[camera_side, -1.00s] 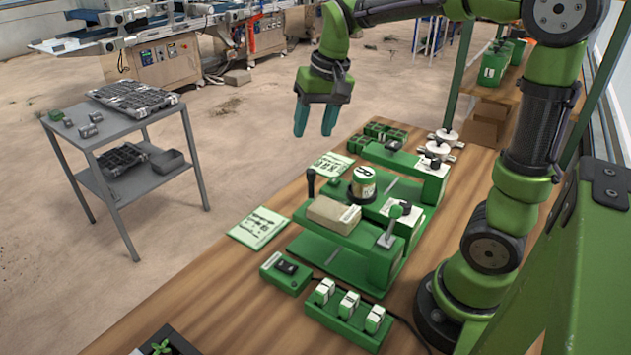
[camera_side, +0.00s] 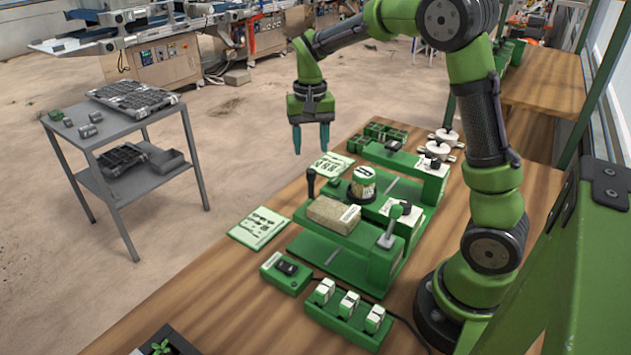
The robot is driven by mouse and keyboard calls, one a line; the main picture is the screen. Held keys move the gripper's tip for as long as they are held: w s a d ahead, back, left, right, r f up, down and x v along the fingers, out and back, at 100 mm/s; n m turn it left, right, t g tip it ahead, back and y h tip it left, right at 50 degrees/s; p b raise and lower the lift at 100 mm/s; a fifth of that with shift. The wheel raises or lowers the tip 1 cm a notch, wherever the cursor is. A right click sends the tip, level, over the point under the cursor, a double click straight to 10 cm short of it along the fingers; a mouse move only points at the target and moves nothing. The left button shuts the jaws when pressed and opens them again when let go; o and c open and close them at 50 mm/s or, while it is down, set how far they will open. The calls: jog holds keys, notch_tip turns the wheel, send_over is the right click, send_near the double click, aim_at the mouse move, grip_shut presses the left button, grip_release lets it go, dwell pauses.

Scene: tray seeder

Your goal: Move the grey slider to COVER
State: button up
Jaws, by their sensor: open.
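The green tray seeder (camera_side: 345,243) stands on the wooden bench. A grey lever-like part with a rounded top (camera_side: 390,227) stands on its near right end; it looks like the grey slider, but no COVER mark is readable at this size. My gripper (camera_side: 311,140) is open and empty, fingers pointing down. It hangs above and behind the seeder, up and to the left of the grey part, touching nothing.
On the seeder are a tan block (camera_side: 330,213), a round labelled tin (camera_side: 363,184) and an upright black-knobbed lever (camera_side: 311,184). A switch box (camera_side: 286,272) and a rack of white-topped pieces (camera_side: 348,310) stand in front. Printed sheets (camera_side: 258,228) lie left.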

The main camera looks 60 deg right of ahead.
aim_at(311, 170)
notch_tip(311, 170, down, 7)
dwell(0.3)
grip_shut()
dwell(0.3)
